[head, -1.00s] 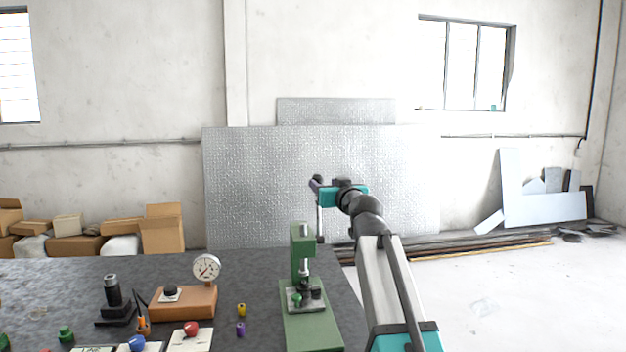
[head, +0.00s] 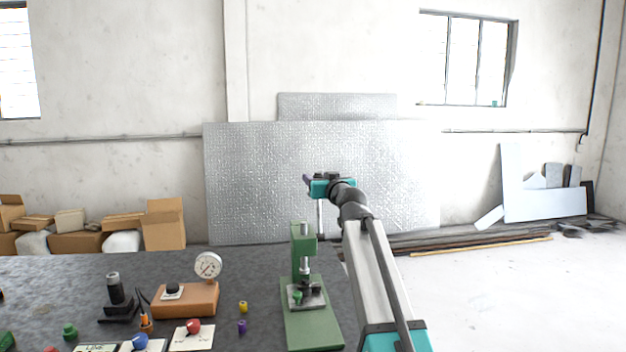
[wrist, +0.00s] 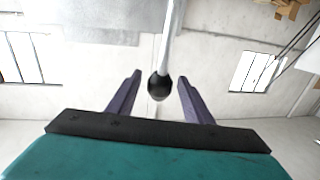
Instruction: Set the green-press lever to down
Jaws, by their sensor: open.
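The green press (head: 303,252) stands on the dark bench, with a silver ram at its front. Its lever (head: 320,217) is a silver rod that stands upright beside the press head. In the wrist view the lever rod (wrist: 172,35) ends in a black ball knob (wrist: 159,87). My gripper (head: 307,181) is at the upper end of the lever. In the wrist view its purple fingers (wrist: 158,80) are open, one on each side of the knob, with visible gaps.
A dial gauge on an orange base (head: 186,300), a black stand (head: 116,300) and small yellow (head: 243,307) and purple (head: 242,327) pieces lie left of the press. Buttons line the bench's front. Metal sheets (head: 300,170) lean on the wall behind.

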